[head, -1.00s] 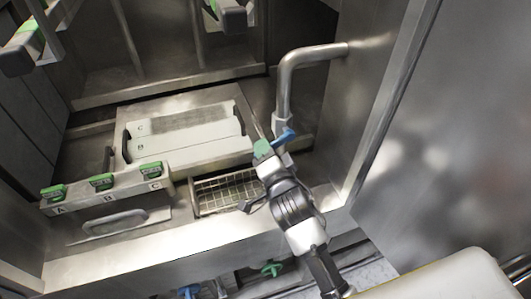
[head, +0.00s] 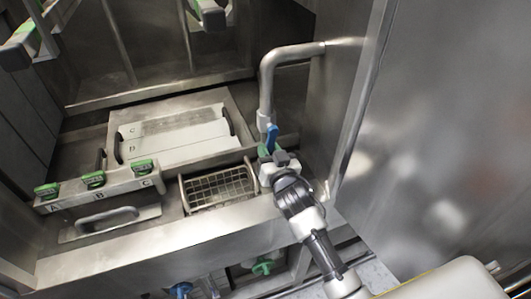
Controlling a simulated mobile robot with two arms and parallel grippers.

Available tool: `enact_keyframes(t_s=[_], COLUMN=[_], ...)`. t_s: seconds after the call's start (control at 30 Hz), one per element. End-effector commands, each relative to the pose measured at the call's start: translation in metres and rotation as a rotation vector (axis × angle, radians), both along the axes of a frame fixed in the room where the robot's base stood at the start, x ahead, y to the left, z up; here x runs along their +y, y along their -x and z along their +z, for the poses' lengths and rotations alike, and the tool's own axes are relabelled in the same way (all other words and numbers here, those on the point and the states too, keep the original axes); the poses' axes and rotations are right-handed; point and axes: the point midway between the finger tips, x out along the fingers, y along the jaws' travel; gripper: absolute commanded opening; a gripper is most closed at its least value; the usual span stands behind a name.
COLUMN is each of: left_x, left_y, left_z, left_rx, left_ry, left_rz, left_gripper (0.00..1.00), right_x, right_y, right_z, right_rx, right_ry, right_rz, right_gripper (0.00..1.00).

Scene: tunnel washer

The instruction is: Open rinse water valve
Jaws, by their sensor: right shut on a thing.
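A bent steel pipe (head: 267,88) comes out of the right wall and runs down inside the washer. A blue valve handle (head: 271,136) sits at its lower end and stands nearly upright. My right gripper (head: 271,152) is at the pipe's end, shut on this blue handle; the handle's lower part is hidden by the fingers. A green piece shows at the fingertips. My left gripper is not in view.
A wire basket (head: 217,188) lies left of my right gripper. A panel with green switches A, B and C (head: 99,187) is further left. Below the front edge are a blue valve (head: 181,290) and a green valve (head: 262,267). A steel wall (head: 440,140) closes the right side.

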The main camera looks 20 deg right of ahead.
Motion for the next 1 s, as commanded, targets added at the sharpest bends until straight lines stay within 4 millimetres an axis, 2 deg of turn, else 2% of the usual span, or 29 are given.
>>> enact_keyframes(t_s=[0.33, 0.9, 0.93, 1.0], left_x=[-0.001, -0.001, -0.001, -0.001], left_y=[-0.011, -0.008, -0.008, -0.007], left_z=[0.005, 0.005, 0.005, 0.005], left_rx=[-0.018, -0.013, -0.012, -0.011], left_ry=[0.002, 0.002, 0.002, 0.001], left_rz=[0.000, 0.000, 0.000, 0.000], left_gripper=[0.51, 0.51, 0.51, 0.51], right_x=[-0.011, -0.014, -0.014, -0.013], right_y=[-0.001, -0.001, -0.001, -0.001], right_z=[0.002, 0.003, 0.003, 0.002], right_rx=[-0.011, -0.014, -0.014, -0.013], right_ry=[0.155, 0.192, 0.192, 0.191], right_rz=[-0.002, -0.003, -0.003, -0.003], right_gripper=[0.00, 0.00, 0.26, 0.37])
